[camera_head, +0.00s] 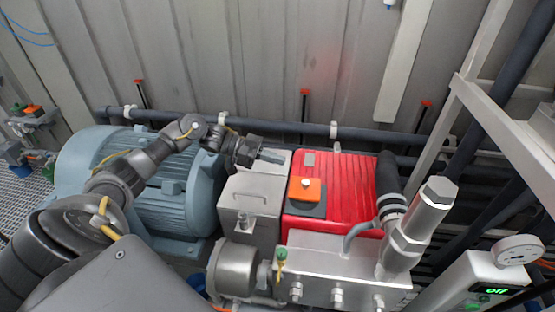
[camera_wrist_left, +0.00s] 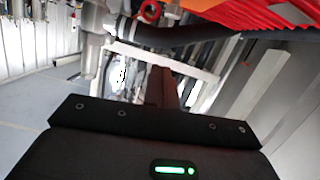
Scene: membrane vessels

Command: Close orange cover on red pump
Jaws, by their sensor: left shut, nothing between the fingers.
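The red pump (camera_head: 345,190) stands in the middle of the head view, with a ribbed red top. The orange cover (camera_head: 312,194) is a small block with a pale round knob, sitting on a dark grey mount (camera_head: 307,210) on the pump's left part. I cannot tell the cover's exact angle. My left gripper (camera_head: 272,156) is shut and empty, behind and left of the cover, above the back of the grey metal box. Its closed fingers (camera_wrist_left: 161,86) show in the left wrist view, with the red pump (camera_wrist_left: 265,14) at the top right. My right gripper is out of view.
A large blue motor (camera_head: 150,205) lies under my left arm. A steel box (camera_head: 250,203) stands between motor and pump. A steel block with fittings (camera_head: 335,265) and a thick upright cylinder (camera_head: 425,215) bound the pump's front and right. Dark pipes (camera_head: 285,127) run behind.

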